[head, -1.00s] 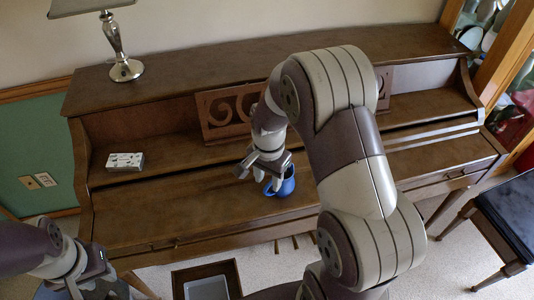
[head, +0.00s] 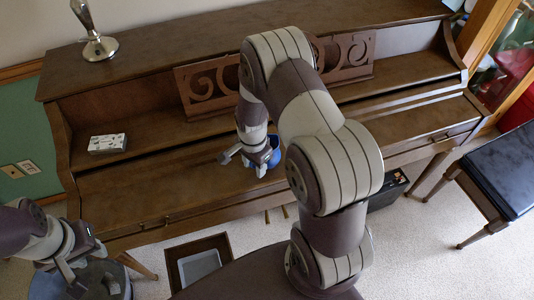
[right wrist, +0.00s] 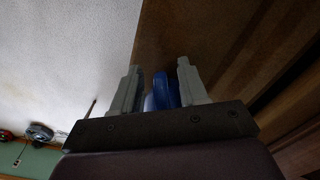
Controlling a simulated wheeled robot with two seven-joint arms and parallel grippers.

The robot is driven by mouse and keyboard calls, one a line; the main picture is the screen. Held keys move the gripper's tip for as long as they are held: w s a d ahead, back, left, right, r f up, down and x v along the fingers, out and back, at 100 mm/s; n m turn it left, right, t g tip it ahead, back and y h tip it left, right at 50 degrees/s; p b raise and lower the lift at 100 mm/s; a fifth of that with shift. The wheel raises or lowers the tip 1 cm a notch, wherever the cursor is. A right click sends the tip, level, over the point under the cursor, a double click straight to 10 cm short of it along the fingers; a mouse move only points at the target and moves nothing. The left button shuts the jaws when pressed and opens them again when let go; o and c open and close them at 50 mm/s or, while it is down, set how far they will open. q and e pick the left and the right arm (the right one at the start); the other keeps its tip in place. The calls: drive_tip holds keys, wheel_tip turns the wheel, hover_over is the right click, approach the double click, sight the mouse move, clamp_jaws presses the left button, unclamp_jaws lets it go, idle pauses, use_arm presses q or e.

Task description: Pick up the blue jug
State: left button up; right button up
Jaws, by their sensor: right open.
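The blue jug (head: 270,154) is on the closed front ledge of the piano, partly hidden behind my right gripper in the head view. My right gripper (head: 246,160) is open and low over the ledge, right at the jug. In the right wrist view, part of the jug (right wrist: 165,88) shows between the two spread fingers (right wrist: 158,85), with a gap beside it; the rest is hidden by the gripper body. My left gripper (head: 88,274) is at the lower left, in front of the piano and far from the jug; its jaws are unclear.
A small patterned box (head: 107,143) lies on the piano's left side. A lamp (head: 97,40) stands on top. The carved music stand (head: 212,84) rises behind the jug. A brown open bin (head: 199,262) is on the floor, a black bench (head: 503,180) at right.

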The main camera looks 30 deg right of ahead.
drive_tip(key=shift+w+f, duration=0.15)
drive_tip(key=shift+f, duration=0.6)
drive_tip(key=shift+r, duration=0.1)
drive_tip(key=c, duration=0.7)
clamp_jaws()
drive_tip(key=shift+r, duration=0.1)
drive_tip(key=shift+r, duration=1.95)
drive_tip(key=s+d+r, duration=0.5)
drive_tip(key=s+r, duration=0.1)
drive_tip(key=s, duration=0.4)
drive_tip(key=shift+d+r, duration=0.3)
drive_tip(key=shift+r, duration=0.1)
drive_tip(key=shift+s, duration=0.1)
